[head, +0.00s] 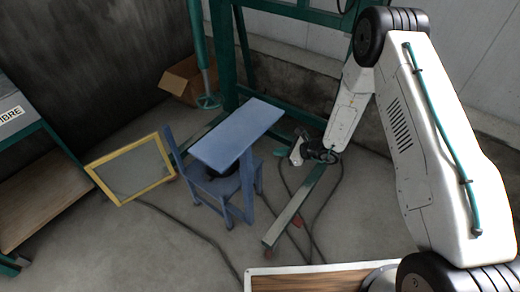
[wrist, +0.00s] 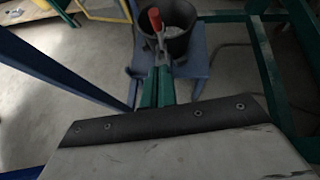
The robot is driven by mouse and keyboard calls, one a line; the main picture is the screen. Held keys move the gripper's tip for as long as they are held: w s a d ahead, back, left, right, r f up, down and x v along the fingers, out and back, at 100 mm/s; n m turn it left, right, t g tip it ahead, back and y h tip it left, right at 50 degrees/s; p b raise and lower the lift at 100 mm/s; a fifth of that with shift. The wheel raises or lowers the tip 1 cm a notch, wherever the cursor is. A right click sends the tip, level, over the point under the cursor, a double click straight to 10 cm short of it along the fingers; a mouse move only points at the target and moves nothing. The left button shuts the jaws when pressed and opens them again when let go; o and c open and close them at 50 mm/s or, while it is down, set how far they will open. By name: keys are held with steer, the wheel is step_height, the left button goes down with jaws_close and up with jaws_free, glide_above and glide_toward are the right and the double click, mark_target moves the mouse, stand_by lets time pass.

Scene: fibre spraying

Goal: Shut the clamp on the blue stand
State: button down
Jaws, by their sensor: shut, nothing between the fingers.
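The blue stand (head: 248,172) is in the middle of the head view, with a broad blue panel (head: 237,134) across its top. In the wrist view its blue surface (wrist: 195,62) shows beyond my gripper. The clamp (wrist: 158,32) has a red handle and a metal body, seen in front of a black bucket. Its handle points up in the picture; whether the clamp is open or shut cannot be told. My gripper (wrist: 160,70) is shut and empty, its green fingers together just below the clamp in the picture. In the head view my gripper (head: 300,148) is right of the stand.
The black bucket (wrist: 178,42) sits on the stand. A yellow-framed screen (head: 131,170) stands to the left. A green frame (head: 272,228) with a foot on the floor is close to the right. Cables lie on the floor, and a cardboard box (head: 184,82) is behind.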

steer(key=a+r+x, duration=0.1)
steer(key=r+x, duration=0.1)
steer(key=x, duration=1)
steer(key=shift+w+a+r, duration=0.2)
steer(key=shift+w+a, duration=0.2)
steer(key=shift+a, duration=0.05)
